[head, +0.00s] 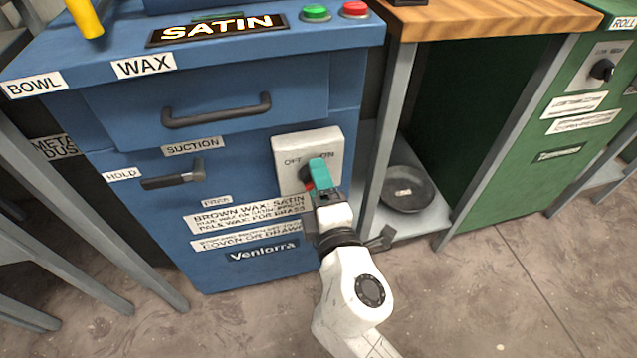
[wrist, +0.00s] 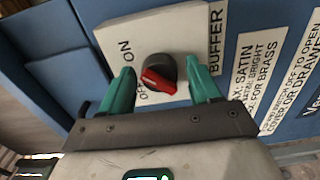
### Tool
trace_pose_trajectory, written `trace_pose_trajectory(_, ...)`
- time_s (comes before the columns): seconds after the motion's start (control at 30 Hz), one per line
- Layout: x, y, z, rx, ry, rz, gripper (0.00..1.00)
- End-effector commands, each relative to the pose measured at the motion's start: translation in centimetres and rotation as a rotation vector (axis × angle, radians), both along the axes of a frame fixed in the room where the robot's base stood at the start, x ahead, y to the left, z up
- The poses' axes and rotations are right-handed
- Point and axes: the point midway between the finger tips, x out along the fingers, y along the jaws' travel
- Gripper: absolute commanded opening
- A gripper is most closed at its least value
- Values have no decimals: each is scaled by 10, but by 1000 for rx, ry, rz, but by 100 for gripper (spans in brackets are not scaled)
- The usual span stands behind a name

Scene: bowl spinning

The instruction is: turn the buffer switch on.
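The buffer switch is a pale plate (head: 291,150) on the blue cabinet front, marked OFF at left and ON at right. Its round dark knob (wrist: 160,66) with a red pointer shows in the wrist view. The red part lies on the side nearer the OFF mark, which is partly hidden there. My gripper (head: 319,168) is at the plate, with teal fingers that cover most of the knob in the head view. In the wrist view my gripper (wrist: 162,80) is open, one finger on either side of the knob, with gaps visible. Contact with the plate cannot be told.
A drawer handle (head: 217,110) is above left and a suction handle (head: 173,176) is left of the switch. Green (head: 316,12) and red (head: 355,9) buttons sit on top. A dark bowl (head: 407,189) lies on the shelf at right. Floor in front is clear.

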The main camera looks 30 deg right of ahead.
Motion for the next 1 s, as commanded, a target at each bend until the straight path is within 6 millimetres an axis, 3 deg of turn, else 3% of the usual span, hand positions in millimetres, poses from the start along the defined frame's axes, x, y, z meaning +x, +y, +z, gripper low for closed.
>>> trace_pose_trajectory(0.43, -10, 3, 1, -1, -1, 2, 69)
trace_pose_trajectory(0.8, -73, 20, -1, -1, 2, 2, 69)
trace_pose_trajectory(1.0, -97, 26, 0, -1, 1, 2, 69)
